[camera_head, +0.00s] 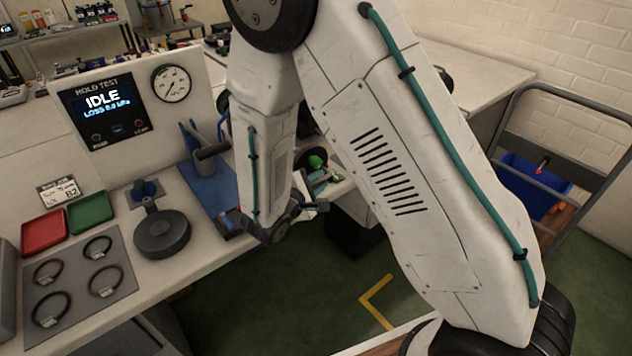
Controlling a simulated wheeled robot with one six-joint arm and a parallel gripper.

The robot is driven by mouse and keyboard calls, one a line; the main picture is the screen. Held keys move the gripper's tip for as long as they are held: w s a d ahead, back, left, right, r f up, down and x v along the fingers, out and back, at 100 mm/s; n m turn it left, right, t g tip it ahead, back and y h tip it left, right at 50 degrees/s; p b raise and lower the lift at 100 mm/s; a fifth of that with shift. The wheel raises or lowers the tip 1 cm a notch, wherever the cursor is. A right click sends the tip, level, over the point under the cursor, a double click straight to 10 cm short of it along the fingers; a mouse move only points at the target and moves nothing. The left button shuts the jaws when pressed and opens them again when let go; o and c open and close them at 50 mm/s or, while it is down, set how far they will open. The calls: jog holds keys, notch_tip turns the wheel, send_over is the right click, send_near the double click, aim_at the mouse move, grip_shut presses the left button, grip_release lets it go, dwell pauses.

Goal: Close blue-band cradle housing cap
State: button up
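My arm crosses the middle of the view and hides much of the bench behind it. My gripper (285,222) is at the bench's front edge, right of the blue mat (208,186). Its fingers are small and partly hidden, so I cannot tell if they are open or shut. A dark grey cylindrical part (212,151) with a blue upright piece (189,134) stands at the back of the mat. A small blue part (226,224) lies at the mat's front, close to my gripper. I cannot make out which part is the blue-band cradle or whether its cap is closed.
A hold-test panel (103,108) reads IDLE, with a gauge (172,83) beside it. A dark round fixture (162,234), a red tray (43,231), a green tray (90,213) and a grey board (80,279) with several rings stand left. Right are a trolley (514,100) and open green floor.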

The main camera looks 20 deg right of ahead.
grip_shut()
